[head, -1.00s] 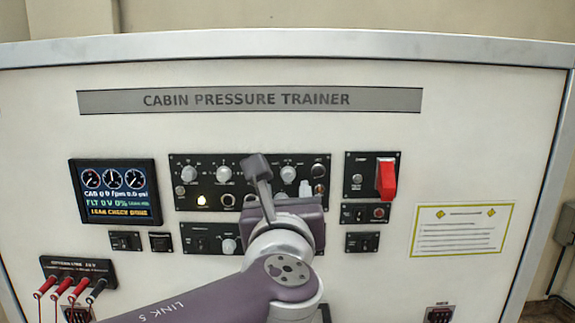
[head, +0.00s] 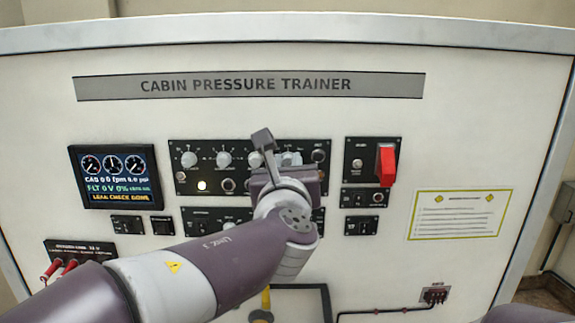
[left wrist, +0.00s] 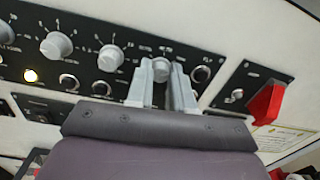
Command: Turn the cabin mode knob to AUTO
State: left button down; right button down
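The dark control panel (head: 180,146) carries a row of pale round knobs. In the left wrist view, the rightmost knob in this row (left wrist: 160,68) sits between the two fingers of my left gripper (left wrist: 163,70). Its label is too small to read, so I cannot confirm that it is the cabin mode knob or read its setting. The fingers stand apart on either side of it; contact is not clear. In the head view, my left gripper (head: 290,162) is at the panel's right part, and my wrist hides some controls below. My right gripper is out of view.
A red guarded switch (head: 386,164) stands out to the right of the panel. A display (head: 115,175) is at left, with red-plugged leads (head: 52,268) below it. A yellow-bordered placard (head: 460,215) is at right. The board between is mostly flat.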

pick_arm(q)
jog(key=shift+f+n+y+b, duration=0.15)
jog(key=shift+n+b, duration=4.85)
jog(key=shift+n, duration=0.1)
jog(key=shift+f+n+y+b, duration=0.1)
jog(key=shift+n+y+b, duration=0.05)
jog(key=shift+n+b, duration=4.9)
jog(key=c, duration=1)
grip_release()
jog(key=shift+r+n, duration=0.1)
jog(key=shift+n, duration=0.15)
